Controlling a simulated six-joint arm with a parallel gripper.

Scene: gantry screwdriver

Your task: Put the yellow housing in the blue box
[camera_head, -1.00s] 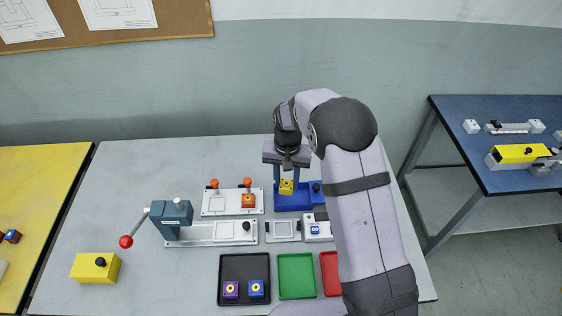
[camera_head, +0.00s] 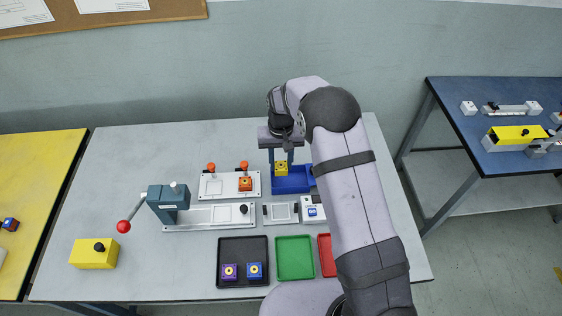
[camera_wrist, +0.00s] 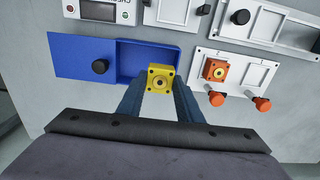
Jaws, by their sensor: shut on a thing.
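The yellow housing (camera_head: 281,169) is a small square block with a round dark centre. My gripper (camera_head: 281,166) is shut on it; the wrist view shows the housing (camera_wrist: 160,80) between the two dark fingertips. The blue box (camera_head: 290,188) is an open tray at the back of the table, partly behind my arm. In the wrist view the box (camera_wrist: 130,62) has an open compartment, and a blue panel with a black knob lies to its left. The housing is at the open compartment's edge in that view; I cannot tell its exact height.
A white fixture (camera_head: 215,187) with an orange housing (camera_head: 245,184) and orange clamps stands left of the box. A lever press (camera_head: 168,203), black tray (camera_head: 243,282), green tray (camera_head: 295,272) and red tray (camera_head: 325,265) are nearer. A yellow box (camera_head: 94,260) sits front left.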

